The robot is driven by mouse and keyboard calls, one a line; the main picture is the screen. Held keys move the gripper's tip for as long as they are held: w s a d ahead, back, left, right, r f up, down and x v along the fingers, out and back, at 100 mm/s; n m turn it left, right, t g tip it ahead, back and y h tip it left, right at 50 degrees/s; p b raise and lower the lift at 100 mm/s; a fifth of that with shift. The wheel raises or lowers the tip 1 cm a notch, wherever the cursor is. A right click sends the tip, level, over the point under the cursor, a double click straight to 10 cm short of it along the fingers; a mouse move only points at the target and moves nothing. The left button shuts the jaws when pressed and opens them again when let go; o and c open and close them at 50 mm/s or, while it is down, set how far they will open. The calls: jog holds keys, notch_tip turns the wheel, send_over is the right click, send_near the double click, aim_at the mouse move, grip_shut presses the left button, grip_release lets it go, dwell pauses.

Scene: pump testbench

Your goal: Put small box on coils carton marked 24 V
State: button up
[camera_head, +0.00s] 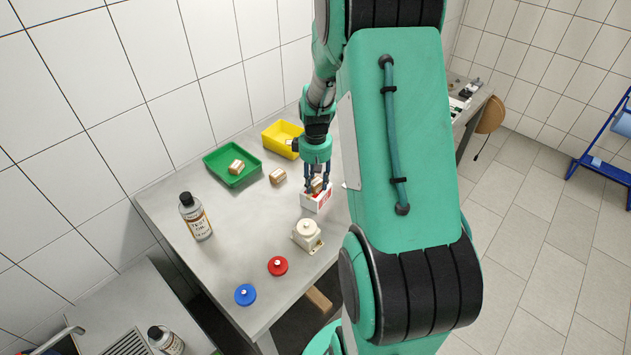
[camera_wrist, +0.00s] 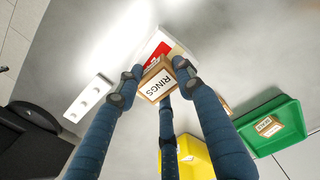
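A small brown box labelled "RINGS" (camera_wrist: 157,85) is between the fingers of my gripper (camera_wrist: 155,84), which look shut on its sides. The head view also shows my gripper (camera_head: 317,186) and the small box (camera_head: 316,184), partly covered by the fingers. Directly below is a white and red carton (camera_head: 318,201); it also shows behind the box in the wrist view (camera_wrist: 158,46). The box is over the carton, but I cannot tell whether they touch. The carton's marking is not readable here.
Another small box (camera_head: 277,176) lies left of the carton. A green tray (camera_head: 246,178) holds a further one (camera_head: 237,167). A yellow bin (camera_head: 279,139) stands behind. A cream pump part (camera_head: 307,234), red cap (camera_head: 278,266), blue cap (camera_head: 245,294) and bottle (camera_head: 196,218) stand nearby.

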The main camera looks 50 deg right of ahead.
aim_at(315, 183)
jog(key=o, duration=0.4)
jog(key=shift+r+p, duration=0.4)
jog(key=shift+r, duration=2.65)
jog(key=shift+s, duration=0.1)
jog(key=shift+a+r, duration=0.15)
jog(key=shift+r, duration=0.05)
